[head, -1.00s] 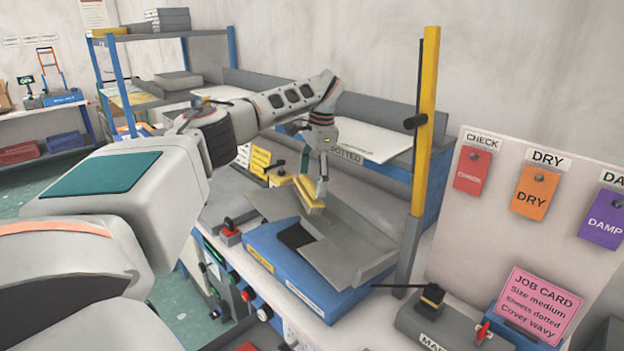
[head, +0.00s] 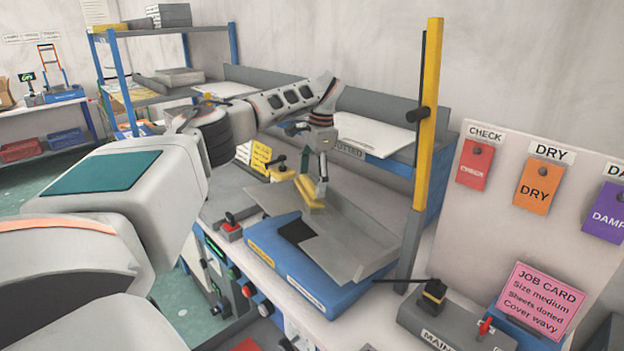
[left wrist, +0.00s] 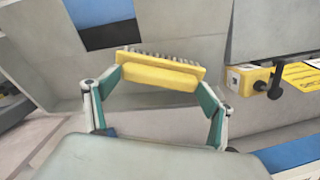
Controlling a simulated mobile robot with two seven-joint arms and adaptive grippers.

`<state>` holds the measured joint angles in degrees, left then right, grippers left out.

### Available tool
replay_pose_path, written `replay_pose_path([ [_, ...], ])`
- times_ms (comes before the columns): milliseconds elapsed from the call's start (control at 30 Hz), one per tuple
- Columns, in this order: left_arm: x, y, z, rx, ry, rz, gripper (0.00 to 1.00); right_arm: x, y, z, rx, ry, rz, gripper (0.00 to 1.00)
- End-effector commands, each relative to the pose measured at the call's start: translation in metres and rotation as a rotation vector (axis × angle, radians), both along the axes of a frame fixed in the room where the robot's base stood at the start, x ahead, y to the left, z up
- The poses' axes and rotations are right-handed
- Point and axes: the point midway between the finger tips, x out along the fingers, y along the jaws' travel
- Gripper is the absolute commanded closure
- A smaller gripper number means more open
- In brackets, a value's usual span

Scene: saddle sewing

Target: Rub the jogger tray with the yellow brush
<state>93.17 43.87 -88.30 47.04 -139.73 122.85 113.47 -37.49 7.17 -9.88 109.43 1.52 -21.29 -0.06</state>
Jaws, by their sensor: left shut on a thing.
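The yellow brush (head: 311,192) is held in my left gripper (head: 321,185) over the grey jogger tray (head: 355,250). In the left wrist view, the brush (left wrist: 160,70) lies between the two green-padded fingers, its dark bristles facing away from me toward the tray (left wrist: 190,40). I cannot tell whether the bristles touch the tray surface. The tray is a tilted metal sheet on a blue base (head: 285,265), with a dark opening near its front left. My right gripper does not show.
A yellow upright post (head: 427,110) stands right of the tray. A grey box with a black lever (head: 433,292) and a pink job card (head: 540,298) are at the front right. Shelves with white sheets (head: 375,138) stand behind. A red-knobbed switch (head: 230,225) is left of the tray.

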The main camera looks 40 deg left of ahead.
Motion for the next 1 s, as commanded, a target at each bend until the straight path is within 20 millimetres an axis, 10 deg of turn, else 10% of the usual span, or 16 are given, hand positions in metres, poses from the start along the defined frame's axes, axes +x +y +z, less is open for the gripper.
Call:
replay_pose_path([
  [1000,-0.007,-0.057,-0.009,0.0,0.0,-0.001,0.45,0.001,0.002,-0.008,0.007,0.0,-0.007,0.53],
])
